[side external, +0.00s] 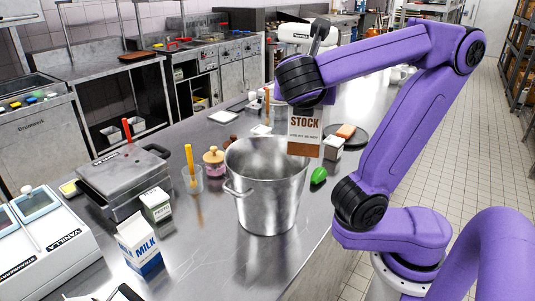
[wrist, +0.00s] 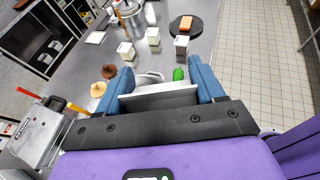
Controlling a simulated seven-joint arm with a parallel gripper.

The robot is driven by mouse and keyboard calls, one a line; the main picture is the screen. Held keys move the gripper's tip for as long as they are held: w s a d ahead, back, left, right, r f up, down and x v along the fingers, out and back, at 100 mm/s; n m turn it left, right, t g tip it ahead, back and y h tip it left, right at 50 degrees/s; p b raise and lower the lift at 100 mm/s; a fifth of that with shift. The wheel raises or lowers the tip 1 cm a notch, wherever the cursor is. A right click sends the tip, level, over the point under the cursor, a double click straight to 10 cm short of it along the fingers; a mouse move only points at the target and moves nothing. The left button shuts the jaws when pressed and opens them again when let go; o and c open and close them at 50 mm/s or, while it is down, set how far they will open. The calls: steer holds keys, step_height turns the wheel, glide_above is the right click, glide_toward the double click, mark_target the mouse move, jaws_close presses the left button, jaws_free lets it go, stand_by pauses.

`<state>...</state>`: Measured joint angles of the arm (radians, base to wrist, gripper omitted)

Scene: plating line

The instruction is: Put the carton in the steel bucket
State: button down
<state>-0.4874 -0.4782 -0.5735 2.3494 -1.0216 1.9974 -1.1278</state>
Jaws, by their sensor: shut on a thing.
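The STOCK carton (side external: 305,124), white with a brown lower band, hangs roughly upright from my gripper (side external: 308,102). In the wrist view the blue fingers of my gripper (wrist: 165,84) stand on either side of the carton's white end (wrist: 160,98). The steel bucket (side external: 268,195) stands upright on the counter, open at the top. In the side view the carton overlaps the bucket's far right rim; its lower edge is near rim level, and I cannot tell whether it is above the opening or beside it. In the wrist view the carton and gripper hide most of the bucket.
A MILK carton (side external: 139,243), a small carton (side external: 156,205), a cup with an orange stick (side external: 192,178) and a jar (side external: 214,162) stand left of the bucket. A green pepper (side external: 318,177) lies to its right. A dark plate (side external: 358,136) holds an orange block.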

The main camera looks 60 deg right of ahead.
steer(key=shift+f, duration=0.8)
steer(key=shift+w+f, duration=0.25)
steer(key=shift+w, duration=0.25)
steer(key=shift+w+f, duration=0.2)
steer(key=shift+w, duration=0.3)
steer(key=shift+w, duration=0.1)
glide_toward(252, 143)
steer(key=shift+s+d+r, duration=0.15)
steer(key=shift+d+r, duration=0.05)
steer(key=shift+d, duration=0.35)
steer(key=shift+s+d+r, duration=0.15)
steer(key=shift+d, duration=0.35)
steer(key=shift+s+d+r, duration=0.15)
steer(key=shift+d+r, duration=0.05)
steer(key=shift+d, duration=0.35)
steer(key=shift+f, duration=0.6)
steer(key=shift+c, duration=0.7)
jaws_free()
